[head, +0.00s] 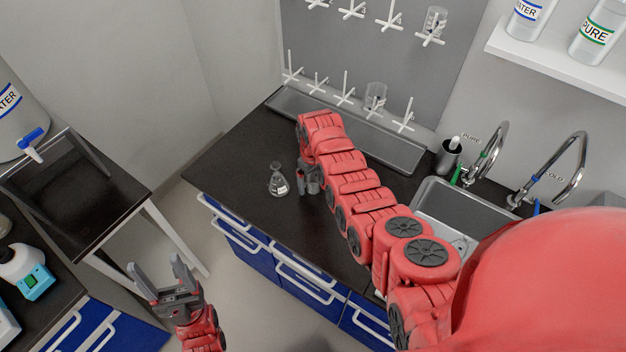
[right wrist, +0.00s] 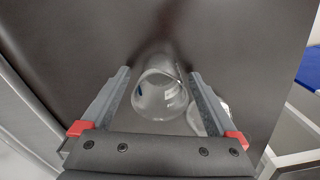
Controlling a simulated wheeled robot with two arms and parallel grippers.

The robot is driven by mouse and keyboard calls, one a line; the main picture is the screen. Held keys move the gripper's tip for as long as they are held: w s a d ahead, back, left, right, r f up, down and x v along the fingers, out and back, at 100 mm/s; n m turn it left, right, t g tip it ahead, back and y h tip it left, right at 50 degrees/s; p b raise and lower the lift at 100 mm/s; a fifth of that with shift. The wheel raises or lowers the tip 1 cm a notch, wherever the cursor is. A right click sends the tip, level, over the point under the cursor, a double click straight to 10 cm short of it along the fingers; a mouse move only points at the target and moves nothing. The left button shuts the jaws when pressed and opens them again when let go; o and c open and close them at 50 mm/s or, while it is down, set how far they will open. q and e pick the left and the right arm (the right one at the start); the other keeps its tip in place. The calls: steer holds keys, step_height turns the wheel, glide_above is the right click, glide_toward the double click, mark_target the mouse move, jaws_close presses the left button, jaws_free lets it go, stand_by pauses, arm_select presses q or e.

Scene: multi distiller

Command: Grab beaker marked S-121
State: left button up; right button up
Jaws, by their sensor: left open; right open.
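A clear glass vessel (head: 278,184) with a small white label stands on the dark counter in the head view; its marking is too small to read. My right gripper (head: 309,181) is just right of it, low over the counter. In the right wrist view a clear glass vessel (right wrist: 160,94) lies between the open fingers of this gripper (right wrist: 160,75), with no clear contact. A second piece of glass (right wrist: 209,116) shows partly behind the right finger. I cannot tell which one is S-121. My left gripper (head: 156,265) is open and empty, left of the counter over the floor.
A drying rack (head: 375,70) with pegs and glassware stands behind the counter. A metal sink (head: 463,214) with two taps is at the right. A shelf (head: 560,65) holds bottles. A side table with a water tank (head: 20,120) is at the left. The counter's left part is clear.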

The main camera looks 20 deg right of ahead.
steer(key=shift+f, duration=0.45)
steer(key=c, duration=1.4)
steer(key=shift+r, duration=0.15)
